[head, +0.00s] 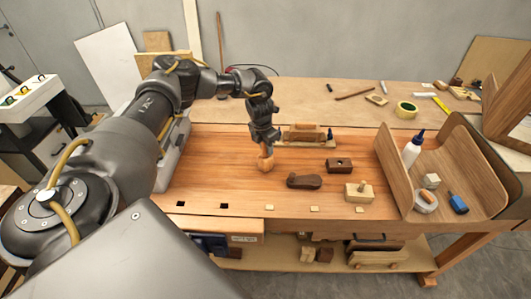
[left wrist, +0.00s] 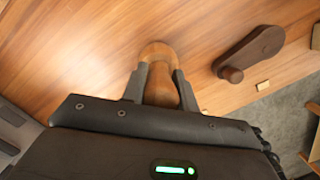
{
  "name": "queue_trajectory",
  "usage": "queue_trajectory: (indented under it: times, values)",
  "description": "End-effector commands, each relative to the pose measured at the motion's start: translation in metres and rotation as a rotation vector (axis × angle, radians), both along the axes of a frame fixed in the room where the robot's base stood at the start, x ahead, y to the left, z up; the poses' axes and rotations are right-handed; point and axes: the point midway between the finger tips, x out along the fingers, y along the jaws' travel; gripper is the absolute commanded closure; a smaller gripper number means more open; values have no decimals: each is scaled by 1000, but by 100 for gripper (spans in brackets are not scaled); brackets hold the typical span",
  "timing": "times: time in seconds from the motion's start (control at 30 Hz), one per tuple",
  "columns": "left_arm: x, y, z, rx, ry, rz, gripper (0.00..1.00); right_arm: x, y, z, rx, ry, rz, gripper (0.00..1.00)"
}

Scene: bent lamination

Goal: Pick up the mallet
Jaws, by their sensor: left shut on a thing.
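The mallet (head: 265,164) is a turned piece of orange-brown wood with a rounded end, over the middle of the workbench (head: 225,165). My left gripper (head: 264,148) points down from above and is shut on it. In the left wrist view the mallet (left wrist: 157,52) sits between the two dark fingers (left wrist: 159,72), its rounded end showing beyond them. The gripper body hides its near part. I cannot tell whether the mallet touches the bench top. My right gripper is not in view.
A dark wooden tool (head: 304,182) lies right of the mallet, with a brown block (head: 339,165) and a pale knobbed block (head: 360,192) beyond. A long tool (head: 304,135) lies behind. A curved wooden piece (head: 391,170) with a bottle (head: 412,150) stands right. The bench's left part is clear.

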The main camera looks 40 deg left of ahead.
Motion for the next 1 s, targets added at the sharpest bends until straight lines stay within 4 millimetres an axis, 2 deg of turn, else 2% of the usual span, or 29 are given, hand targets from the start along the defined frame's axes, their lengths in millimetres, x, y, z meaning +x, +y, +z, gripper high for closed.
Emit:
queue_trajectory:
  times: [0.33,0.53,0.67,0.8,0.9,1.0]
  values:
    - [1,0,6,-2,-4,1,100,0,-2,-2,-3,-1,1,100]
    - [2,0,32,-2,-8,-1,100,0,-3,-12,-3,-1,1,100]
    - [-15,-18,56,-4,-8,-7,100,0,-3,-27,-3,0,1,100]
    - [-35,-38,90,-1,-9,-6,100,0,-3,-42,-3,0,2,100]
    - [-53,-55,98,0,-6,-8,100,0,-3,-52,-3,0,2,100]
    - [-67,-70,112,3,-6,-6,100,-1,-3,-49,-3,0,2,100]
